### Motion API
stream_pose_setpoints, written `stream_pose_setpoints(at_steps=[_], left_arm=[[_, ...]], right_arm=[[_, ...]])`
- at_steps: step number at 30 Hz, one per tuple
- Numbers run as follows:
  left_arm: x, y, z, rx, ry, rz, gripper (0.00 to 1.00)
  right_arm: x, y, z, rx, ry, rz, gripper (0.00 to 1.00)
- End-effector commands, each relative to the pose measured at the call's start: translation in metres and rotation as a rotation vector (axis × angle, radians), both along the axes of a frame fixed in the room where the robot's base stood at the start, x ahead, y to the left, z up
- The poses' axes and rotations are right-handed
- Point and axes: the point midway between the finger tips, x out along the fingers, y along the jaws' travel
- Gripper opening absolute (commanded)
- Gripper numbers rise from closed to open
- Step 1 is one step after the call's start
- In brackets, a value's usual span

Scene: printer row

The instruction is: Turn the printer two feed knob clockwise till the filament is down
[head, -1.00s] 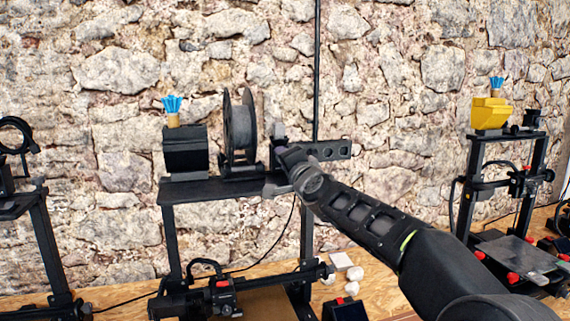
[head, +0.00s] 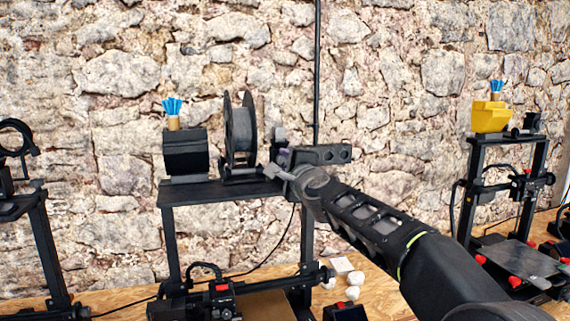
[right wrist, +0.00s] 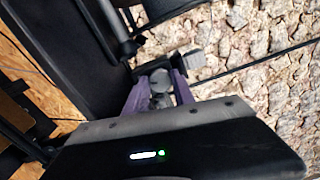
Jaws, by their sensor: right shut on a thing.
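Printer two (head: 172,245) appears to be the black-framed middle printer in the head view. A dark filament spool (head: 240,130) stands upright on its top bar. My right gripper (head: 275,170) is at the right end of that top bar and hides the feed knob in the head view. In the right wrist view, the purple fingers of my right gripper (right wrist: 157,92) are closed on both sides of a round grey feed knob (right wrist: 159,80). I cannot make out the filament strand or its height. My left gripper is out of view.
A black box (head: 186,153) with a blue-tufted cup (head: 172,112) stands left of the spool. Other printers stand at far left and right, the right one with a yellow part (head: 491,115) on top. Small white pieces (head: 354,280) lie on the wooden bench. A stone wall is behind.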

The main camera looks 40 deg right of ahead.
Motion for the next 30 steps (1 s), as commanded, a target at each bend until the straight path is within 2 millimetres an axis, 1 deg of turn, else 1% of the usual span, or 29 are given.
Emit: stream_pose_setpoints(at_steps=[8, 9, 16, 17, 25, 30], left_arm=[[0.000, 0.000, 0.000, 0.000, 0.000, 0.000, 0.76], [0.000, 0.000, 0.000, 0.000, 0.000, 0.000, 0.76], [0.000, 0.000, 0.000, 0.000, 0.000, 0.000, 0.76], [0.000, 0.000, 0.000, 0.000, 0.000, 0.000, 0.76], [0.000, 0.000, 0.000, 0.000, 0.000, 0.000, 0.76], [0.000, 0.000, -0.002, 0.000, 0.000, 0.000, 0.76]], right_arm=[[0.000, -0.001, -0.001, 0.000, 0.001, -0.002, 0.00], [0.000, -0.001, -0.001, 0.000, 0.001, -0.002, 0.32], [0.000, 0.000, -0.001, 0.000, 0.001, -0.001, 0.51], [0.000, 0.000, -0.001, 0.000, 0.001, -0.001, 0.52], [-0.001, 0.000, 0.000, 0.000, 0.000, 0.000, 0.52], [-0.013, 0.004, 0.000, 0.000, -0.001, 0.000, 0.52]])
